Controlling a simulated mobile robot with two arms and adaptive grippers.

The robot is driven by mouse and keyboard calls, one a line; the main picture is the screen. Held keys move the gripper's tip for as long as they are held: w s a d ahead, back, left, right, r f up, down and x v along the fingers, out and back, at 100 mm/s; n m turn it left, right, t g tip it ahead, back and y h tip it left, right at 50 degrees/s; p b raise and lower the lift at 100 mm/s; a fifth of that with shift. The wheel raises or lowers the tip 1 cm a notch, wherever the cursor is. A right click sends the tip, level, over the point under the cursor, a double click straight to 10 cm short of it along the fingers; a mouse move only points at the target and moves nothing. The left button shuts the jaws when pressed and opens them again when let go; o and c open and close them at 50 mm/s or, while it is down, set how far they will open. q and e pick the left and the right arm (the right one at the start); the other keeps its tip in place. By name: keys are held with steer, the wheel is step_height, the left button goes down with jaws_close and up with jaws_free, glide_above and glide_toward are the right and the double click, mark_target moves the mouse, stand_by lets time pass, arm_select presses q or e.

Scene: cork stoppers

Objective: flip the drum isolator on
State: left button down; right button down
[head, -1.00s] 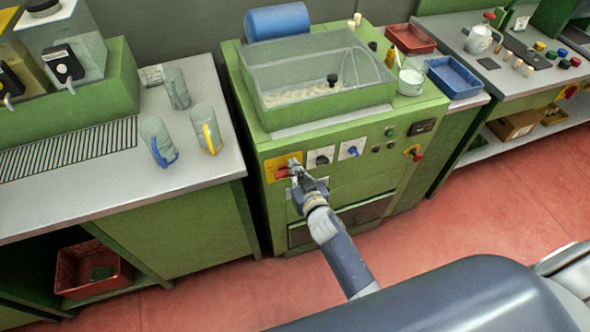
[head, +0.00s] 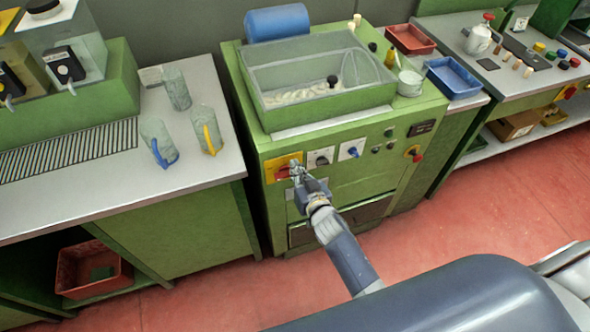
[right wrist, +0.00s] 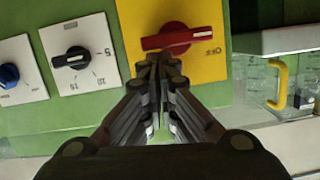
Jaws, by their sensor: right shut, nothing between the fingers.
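The drum isolator is a red rotary handle (head: 283,172) on a yellow plate (head: 271,166) at the front left of the green machine. My right gripper (head: 296,168) is at the plate, just right of the handle. In the wrist view its fingertips (right wrist: 158,60) are together, just below the handle, with nothing between them; contact cannot be told. My left gripper is not in view.
A black selector knob (head: 321,159) and a blue knob (head: 352,151) sit right of the plate. A clear-covered drum bay (head: 320,75) tops the machine (head: 400,125). Mugs stand on the left bench (head: 200,165). Red floor (head: 480,235) is open in front.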

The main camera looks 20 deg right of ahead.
steer(key=shift+d+f+m+y+p, duration=0.2)
steer(key=shift+d+m+y+p, duration=0.15)
steer(key=shift+m, duration=0.35)
steer(key=f+m+y+b, duration=0.1)
steer(key=m+b, duration=0.1)
steer(key=m, duration=0.1)
steer(key=d+f+m+t+y+b, duration=0.1)
steer(key=m+b, duration=0.2)
steer(key=f+m+y+b, duration=0.1)
steer(key=f+m+b, duration=0.1)
steer(key=m, duration=0.1)
steer(key=shift+d+m+b, duration=0.25)
steer(key=shift+m+b, duration=0.05)
stand_by(0.9)
steer(key=f+v, duration=0.1)
steer(key=v, duration=1.1)
steer(key=shift+r, duration=0.25)
